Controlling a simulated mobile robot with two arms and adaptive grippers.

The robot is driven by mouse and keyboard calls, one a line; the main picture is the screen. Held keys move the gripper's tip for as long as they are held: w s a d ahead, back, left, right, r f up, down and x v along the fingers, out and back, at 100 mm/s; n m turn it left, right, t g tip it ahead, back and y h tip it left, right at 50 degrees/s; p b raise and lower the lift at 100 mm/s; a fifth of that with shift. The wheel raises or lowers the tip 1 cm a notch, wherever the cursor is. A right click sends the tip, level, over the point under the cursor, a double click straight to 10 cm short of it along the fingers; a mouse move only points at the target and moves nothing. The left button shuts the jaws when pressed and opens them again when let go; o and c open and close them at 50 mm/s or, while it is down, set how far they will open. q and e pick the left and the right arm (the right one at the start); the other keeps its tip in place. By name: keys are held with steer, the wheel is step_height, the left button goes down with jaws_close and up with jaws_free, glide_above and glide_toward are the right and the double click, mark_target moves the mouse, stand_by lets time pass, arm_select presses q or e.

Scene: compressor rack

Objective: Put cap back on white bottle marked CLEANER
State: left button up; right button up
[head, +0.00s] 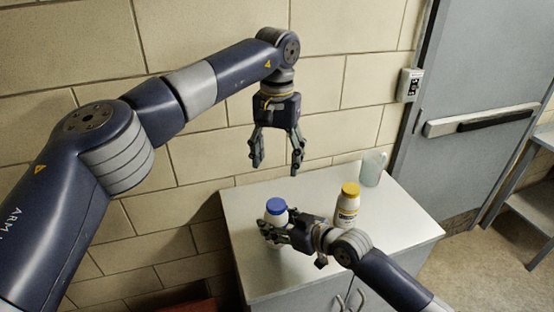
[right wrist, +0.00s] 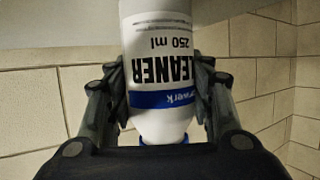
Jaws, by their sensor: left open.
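The white bottle marked CLEANER (right wrist: 163,55) fills the middle of the right wrist view, upside down in that picture, with black lettering and a blue band. It also shows in the head view (head: 277,218), upright at the left of the cabinet top. The blue cap (head: 276,205) is seen on top of the bottle; whether it is screwed tight I cannot tell. My right gripper (head: 270,236) is shut on the bottle's body, a finger on each side. My left gripper (head: 277,168) is open and empty, pointing down above the blue cap and apart from it.
A white bottle with a yellow cap (head: 347,204) stands right of the held bottle, behind my right arm. A translucent cup (head: 372,168) is at the back right of the grey cabinet top (head: 395,215). A block wall is behind; a grey door (head: 470,90) is at the right.

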steer(key=o, duration=0.5)
steer(key=shift+c, duration=0.2)
steer(key=v, duration=1.2)
steer(key=shift+f, duration=0.1)
